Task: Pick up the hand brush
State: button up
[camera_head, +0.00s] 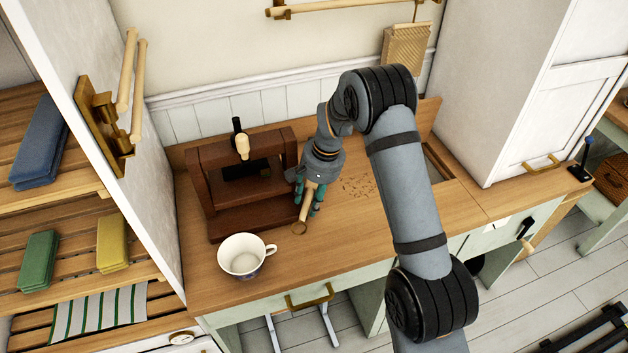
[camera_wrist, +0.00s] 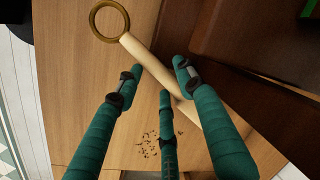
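The hand brush shows as a pale wooden handle (camera_head: 306,204) with a brass ring at its end, low over or on the wooden counter (camera_head: 375,222). In the wrist view the handle (camera_wrist: 150,62) runs diagonally from the ring at upper left to lower right. The bristle end is hidden. My gripper (camera_head: 312,192) is at the handle, with its green fingers pointing down around it. In the wrist view my gripper (camera_wrist: 158,72) has fingertips on both sides of the handle, with gaps visible. A third finger is close to the handle; contact there is unclear.
A dark brown wooden press-like stand (camera_head: 243,180) is just left of my gripper. A white cup (camera_head: 241,256) stands near the counter's front edge. Dark crumbs (camera_head: 358,187) lie to the right. A tall white cabinet (camera_head: 520,90) stands right; shelves with folded cloths (camera_head: 40,260) are left.

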jog(key=shift+c, duration=0.9)
jog(key=c, duration=0.8)
jog(key=shift+w, duration=0.1)
